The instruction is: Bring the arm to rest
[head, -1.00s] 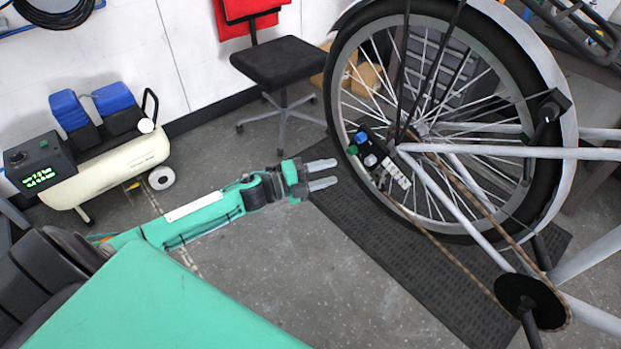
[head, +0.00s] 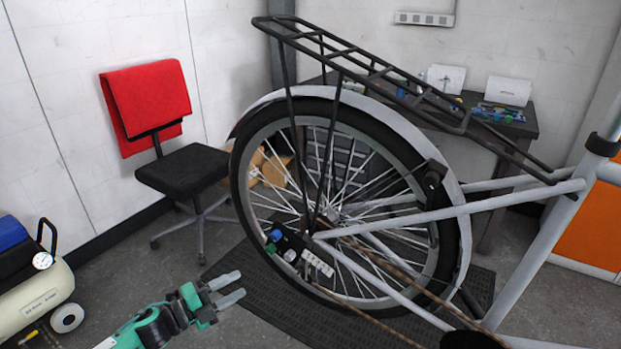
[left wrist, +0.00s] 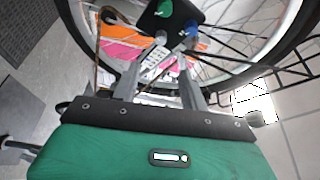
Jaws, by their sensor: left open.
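My left gripper (head: 228,290) is at the bottom of the head view, left of the bike's rear wheel. Its two fingers are apart with nothing between them. The fingers also show in the left wrist view (left wrist: 160,95), pointing towards the wheel. The rear wheel (head: 439,250) belongs to a white-framed bike. A dark plate with a green and a blue knob (head: 290,246) sits near the wheel hub, apart from the fingers. It also shows in the left wrist view (left wrist: 172,17). My right gripper is not in view.
A black chair with a red cloth (head: 150,105) stands at the left wall. A cream compressor (head: 35,300) is at the lower left. A dark mat (head: 262,315) lies under the wheel. A dark workbench (head: 520,128) stands behind the bike. Floor between chair and mat is clear.

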